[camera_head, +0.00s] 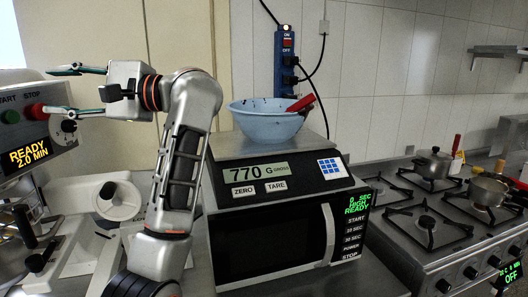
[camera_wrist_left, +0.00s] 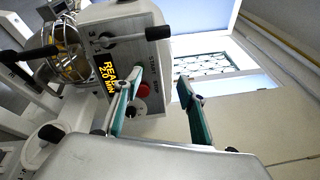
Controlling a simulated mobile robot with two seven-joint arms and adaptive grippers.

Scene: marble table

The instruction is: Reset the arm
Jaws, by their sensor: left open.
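My left arm rises in the middle left of the head view and bends over to the left at the top. Its gripper (camera_head: 60,91) points left, with its two green-lined fingers spread apart and nothing between them. It is beside the control panel (camera_head: 30,140) of a machine, which shows "READY 2.0 MIN" and has a green and a red button. In the left wrist view the open fingers (camera_wrist_left: 158,100) also show, with the panel's red button (camera_wrist_left: 144,90) near the left finger. I cannot tell whether that finger touches the panel. My right gripper is in neither view.
A scale (camera_head: 270,174) reading 770 G stands on a microwave (camera_head: 268,245). It carries a blue bowl (camera_head: 262,124) with a red-handled tool. A stove (camera_head: 425,240) with pots (camera_head: 433,163) is at the right. A power strip (camera_head: 287,60) hangs on the wall.

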